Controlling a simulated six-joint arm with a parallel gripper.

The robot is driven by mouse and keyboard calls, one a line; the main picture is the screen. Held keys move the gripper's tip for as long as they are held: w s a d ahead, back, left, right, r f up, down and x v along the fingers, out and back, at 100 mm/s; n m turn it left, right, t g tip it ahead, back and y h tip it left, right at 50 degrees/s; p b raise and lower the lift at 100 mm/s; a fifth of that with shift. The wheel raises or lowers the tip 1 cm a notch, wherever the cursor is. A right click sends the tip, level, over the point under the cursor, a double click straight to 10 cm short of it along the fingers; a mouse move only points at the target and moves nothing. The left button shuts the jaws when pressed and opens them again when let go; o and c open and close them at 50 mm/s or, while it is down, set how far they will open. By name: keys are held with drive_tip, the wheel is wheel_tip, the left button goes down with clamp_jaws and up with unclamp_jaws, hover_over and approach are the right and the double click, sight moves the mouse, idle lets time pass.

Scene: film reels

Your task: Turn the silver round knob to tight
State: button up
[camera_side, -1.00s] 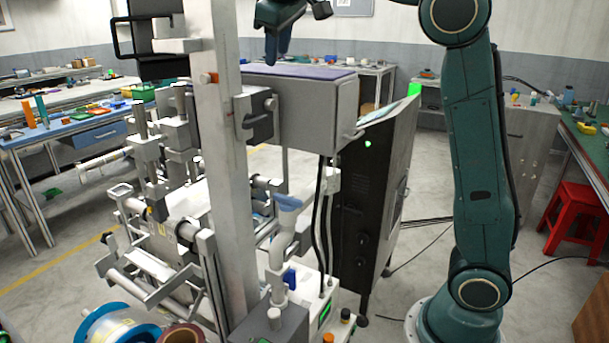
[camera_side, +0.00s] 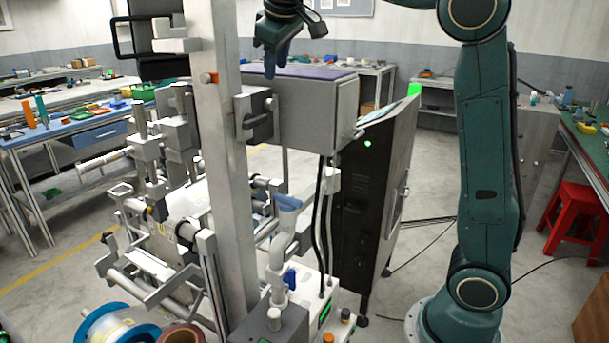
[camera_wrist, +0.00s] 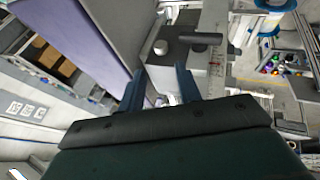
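In the wrist view, a small silver round knob (camera_wrist: 160,47) sits on a grey bracket block (camera_wrist: 185,60), just beyond my fingertips. My gripper (camera_wrist: 161,80) has its two blue fingers spread apart, with nothing held between them. The knob appears ahead of the gap, apart from both fingers. In the side view, my gripper (camera_side: 270,68) points down close to the near left end of the purple-topped grey box (camera_side: 315,110), above the bracket block (camera_side: 258,115).
A tall metal post (camera_side: 220,170) stands just left of the bracket. A dark cabinet (camera_side: 370,190) with a green light stands behind and to the right. Rollers and a blue-rimmed reel (camera_side: 120,325) lie low on the left.

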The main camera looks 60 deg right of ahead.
sight(272, 100)
drive_tip(key=shift+x, duration=5.1)
drive_tip(key=c, duration=0.7)
drive_tip(key=shift+w+d+m+y, duration=0.1)
drive_tip(key=shift+d+m+y, duration=0.15)
drive_tip(key=shift+y, duration=1.05)
drive_tip(key=o, duration=0.7)
drive_tip(key=shift+r, duration=0.1)
